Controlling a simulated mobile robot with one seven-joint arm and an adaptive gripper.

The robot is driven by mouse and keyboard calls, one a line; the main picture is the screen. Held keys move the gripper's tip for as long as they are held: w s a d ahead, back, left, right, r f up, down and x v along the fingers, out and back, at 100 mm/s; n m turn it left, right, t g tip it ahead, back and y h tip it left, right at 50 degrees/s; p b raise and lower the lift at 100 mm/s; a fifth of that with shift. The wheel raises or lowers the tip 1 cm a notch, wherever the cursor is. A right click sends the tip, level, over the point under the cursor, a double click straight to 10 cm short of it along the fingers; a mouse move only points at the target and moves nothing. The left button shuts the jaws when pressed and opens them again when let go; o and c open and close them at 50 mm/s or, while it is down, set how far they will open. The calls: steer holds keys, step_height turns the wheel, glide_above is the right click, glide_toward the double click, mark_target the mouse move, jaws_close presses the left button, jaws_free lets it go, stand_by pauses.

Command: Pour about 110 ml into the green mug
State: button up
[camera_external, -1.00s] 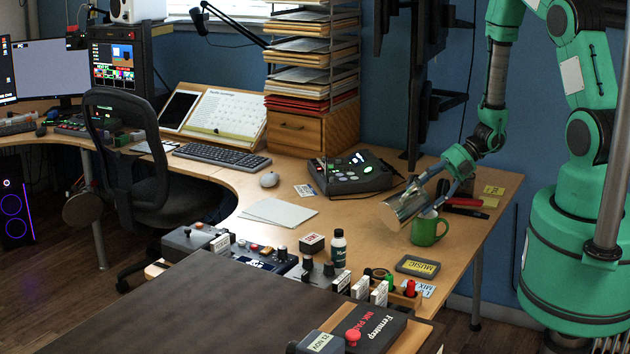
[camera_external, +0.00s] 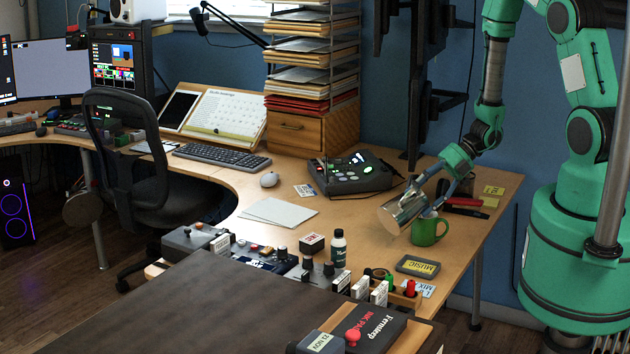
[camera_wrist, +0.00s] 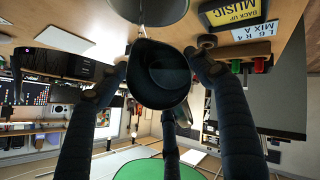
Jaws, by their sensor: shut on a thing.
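A shiny metal pitcher (camera_external: 402,212) is held tilted above the table, just left of and close to the green mug (camera_external: 430,231). The mug stands upright with its handle to the right; its inside is hidden. My gripper (camera_external: 432,188) is shut on the pitcher from its upper right side. In the wrist view the fingers of my gripper (camera_wrist: 160,68) are on both sides of the dark round pitcher (camera_wrist: 160,85). No stream of liquid is visible, and I cannot tell the level in pitcher or mug.
A black MUSIC label block (camera_external: 417,266) lies in front of the mug. Red-handled tools (camera_external: 464,203) lie behind it. A control console (camera_external: 350,173) stands further back left. Paper sheets (camera_external: 278,212) lie left.

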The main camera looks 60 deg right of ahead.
steer(key=shift+w+a+r+g+h+p, duration=0.25)
steer(key=shift+h+p, duration=0.25)
steer(key=shift+p, duration=0.3)
steer(key=shift+a+r+g+h+p, duration=0.15)
steer(key=shift+r+g+h+p, duration=0.3)
steer(key=shift+p, duration=0.55)
steer(key=shift+f, duration=0.15)
steer(key=shift+f+h, duration=0.2)
steer(key=shift+h, duration=0.05)
steer(key=shift+w+a+f+n+g+h, duration=0.15)
steer(key=shift+f+n+g+h, duration=0.2)
steer(key=shift+h, duration=0.35)
steer(key=shift+r, duration=0.1)
